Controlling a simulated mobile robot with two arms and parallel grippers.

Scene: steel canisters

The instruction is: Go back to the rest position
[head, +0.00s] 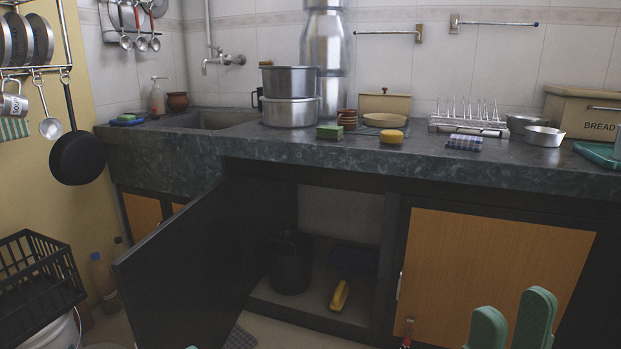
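My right gripper (513,306) shows at the bottom right edge. Its two green fingers stand apart with nothing visible between them, in front of the closed wooden cabinet door (495,265). Of my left gripper, only what looks like a tiny green tip (190,347) shows at the bottom edge; its fingers are hidden. A tall steel canister (325,50) stands at the back of the stone counter (390,158). In front of it are two stacked steel pots (290,112). Both grippers are well apart from these.
A dark cabinet door (200,270) stands open toward me. Inside the cabinet are a black bin (290,265) and a yellow-handled item (340,295). A black crate (35,280) sits on a white bucket at left. A black pan (78,157) hangs on the wall.

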